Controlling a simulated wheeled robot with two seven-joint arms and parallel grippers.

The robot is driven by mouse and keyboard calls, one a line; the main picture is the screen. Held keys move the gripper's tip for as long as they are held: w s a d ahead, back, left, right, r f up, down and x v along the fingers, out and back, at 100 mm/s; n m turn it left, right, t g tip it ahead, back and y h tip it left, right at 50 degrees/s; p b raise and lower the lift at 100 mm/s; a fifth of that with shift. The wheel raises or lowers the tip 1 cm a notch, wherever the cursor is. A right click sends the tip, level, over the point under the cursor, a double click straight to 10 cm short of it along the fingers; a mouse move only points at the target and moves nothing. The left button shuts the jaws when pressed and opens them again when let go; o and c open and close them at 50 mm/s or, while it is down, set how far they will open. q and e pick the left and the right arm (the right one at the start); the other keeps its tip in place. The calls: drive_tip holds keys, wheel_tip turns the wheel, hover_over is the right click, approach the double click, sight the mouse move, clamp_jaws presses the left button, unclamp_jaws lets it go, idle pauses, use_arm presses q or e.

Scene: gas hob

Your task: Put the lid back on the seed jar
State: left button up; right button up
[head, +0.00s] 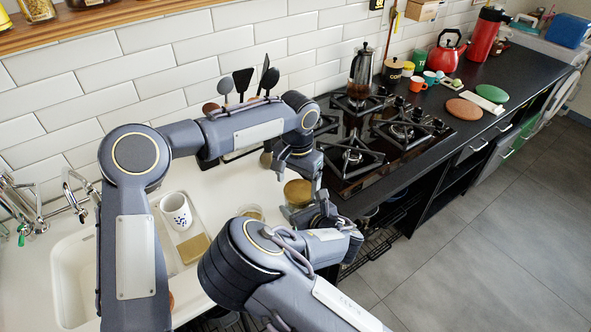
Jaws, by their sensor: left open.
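A round tan container (298,193), which looks like the seed jar, stands on the white counter near its front edge, just left of the hob. My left gripper (305,178) is open, pointing down just above and behind it; I cannot tell if they touch. A smaller round pale-rimmed thing (250,212) lies to its left, partly hidden behind my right arm. I cannot tell whether this is the lid. My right gripper (326,212) is at the counter's front edge, right beside the tan container, and its fingers are not clear.
A sink (75,270) with a spotted white cup (176,211) and a sponge (193,248) beside it is at left. Upright utensils (242,82) stand behind my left arm. The gas hob (350,157) with a coffee pot (361,72) is at right.

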use_arm(q)
drive_tip(key=shift+f, duration=0.7)
use_arm(e)
drive_tip(key=shift+w, duration=0.1)
use_arm(q)
drive_tip(key=shift+w+d+f, duration=0.1)
use_arm(e)
drive_tip(key=shift+d, duration=0.1)
use_arm(q)
drive_tip(key=shift+w+d, duration=0.1)
use_arm(e)
drive_tip(key=shift+w, duration=0.1)
use_arm(q)
drive_tip(key=shift+c, duration=0.3)
use_arm(e)
drive_tip(key=shift+d, duration=0.1)
use_arm(q)
drive_tip(key=shift+w, duration=0.1)
drive_tip(key=shift+c, duration=1.1)
use_arm(e)
drive_tip(key=shift+w, duration=0.1)
use_arm(q)
drive_tip(key=c, duration=0.6)
drive_tip(key=shift+o, duration=0.2)
use_arm(e)
drive_tip(key=shift+s, duration=0.2)
